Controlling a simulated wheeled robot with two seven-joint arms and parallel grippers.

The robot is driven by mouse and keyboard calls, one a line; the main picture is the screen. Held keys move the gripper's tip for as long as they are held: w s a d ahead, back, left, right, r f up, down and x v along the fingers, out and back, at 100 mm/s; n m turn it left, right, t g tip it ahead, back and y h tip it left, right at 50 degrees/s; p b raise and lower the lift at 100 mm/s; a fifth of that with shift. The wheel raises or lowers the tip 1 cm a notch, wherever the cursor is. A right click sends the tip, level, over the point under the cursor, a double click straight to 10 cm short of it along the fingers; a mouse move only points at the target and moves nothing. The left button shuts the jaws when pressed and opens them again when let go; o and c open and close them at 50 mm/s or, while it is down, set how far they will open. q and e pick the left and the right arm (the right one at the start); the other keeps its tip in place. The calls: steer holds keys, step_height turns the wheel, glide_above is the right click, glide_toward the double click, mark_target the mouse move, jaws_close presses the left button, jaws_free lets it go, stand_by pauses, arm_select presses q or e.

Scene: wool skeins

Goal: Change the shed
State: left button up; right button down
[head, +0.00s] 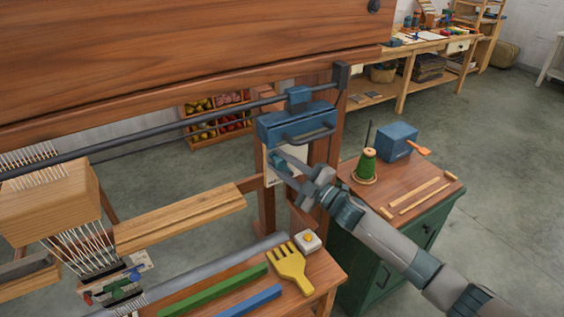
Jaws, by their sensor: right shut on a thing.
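A wooden loom (180,214) fills the left of the head view. Pale heddle threads (80,250) hang below a light wooden block (50,196). On the loom's right post sits a blue metal box (290,124) on a dark rail, with a bar handle (318,136) across its front. My right gripper (281,160) is at this handle, near its left end, and shut on it; the fingertips are small and partly hidden. My left gripper is not in view.
A bench in front holds a yellow comb (289,267), a green bar (214,291), a blue bar (250,301) and a white block with a yellow button (308,241). A green cabinet (345,258) at right carries a green thread cone (366,166) and blue box (397,142). Open floor lies beyond.

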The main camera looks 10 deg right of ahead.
steer(key=c, duration=1.7)
jaws_free()
steer(key=shift+o, duration=0.2)
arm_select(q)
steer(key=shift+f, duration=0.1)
arm_select(e)
steer(key=shift+s+d+f, duration=0.1)
steer(key=shift+d, duration=0.05)
